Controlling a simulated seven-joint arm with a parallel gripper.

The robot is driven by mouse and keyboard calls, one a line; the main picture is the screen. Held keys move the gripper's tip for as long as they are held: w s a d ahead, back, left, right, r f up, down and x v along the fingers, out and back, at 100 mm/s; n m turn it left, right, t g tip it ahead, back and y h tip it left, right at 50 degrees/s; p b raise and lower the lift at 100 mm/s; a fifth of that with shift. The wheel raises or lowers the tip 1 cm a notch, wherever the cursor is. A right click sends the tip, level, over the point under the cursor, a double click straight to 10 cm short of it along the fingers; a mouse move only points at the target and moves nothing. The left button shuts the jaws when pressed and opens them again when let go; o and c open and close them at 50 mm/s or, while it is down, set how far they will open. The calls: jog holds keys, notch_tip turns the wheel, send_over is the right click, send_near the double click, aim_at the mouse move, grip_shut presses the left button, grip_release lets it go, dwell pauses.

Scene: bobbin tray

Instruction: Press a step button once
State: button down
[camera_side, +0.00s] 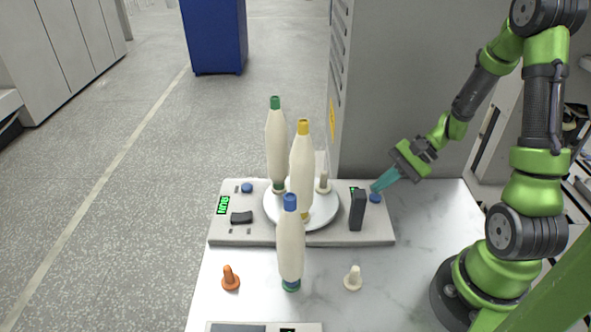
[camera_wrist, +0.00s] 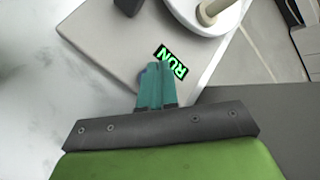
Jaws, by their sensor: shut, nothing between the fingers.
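A pale console (camera_side: 270,238) carries two blue buttons: the left button (camera_side: 247,188) is clear of me, and the right button (camera_side: 375,198) is right under my fingertips. My gripper (camera_side: 374,187) is shut, with teal fingers pointing down and left; I cannot tell whether they touch the right button. In the wrist view my shut fingers (camera_wrist: 153,68) hide that button. A green-lit display (camera_wrist: 171,62) reading RUN is beside the fingertips. Another green-lit display (camera_side: 223,205) is at the console's left end.
A round white plate (camera_side: 270,206) on the console holds a green-topped bobbin (camera_side: 276,145), a yellow-topped bobbin (camera_side: 301,165) and a bare peg (camera_side: 323,182). A dark upright block (camera_side: 357,210) stands left of my fingers. A blue-topped bobbin (camera_side: 290,245) stands in front.

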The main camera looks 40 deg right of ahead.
jog(key=shift+r, duration=0.1)
jog(key=shift+r, duration=2.5)
notch_tip(320, 180, up, 24)
send_over(380, 196)
jog(key=a, duration=0.1)
jog(key=w+a+g+h, duration=0.1)
jog(key=a, duration=2.2)
jog(key=s+a+y, duration=0.1)
jog(key=s+a, duration=0.4)
jog(key=a, duration=0.3)
jog(key=s+a, duration=0.6)
jog(key=a, duration=0.3)
notch_tip(380, 196, down, 15)
jog(key=shift+w+d+t, duration=0.35)
jog(key=shift+t, duration=0.05)
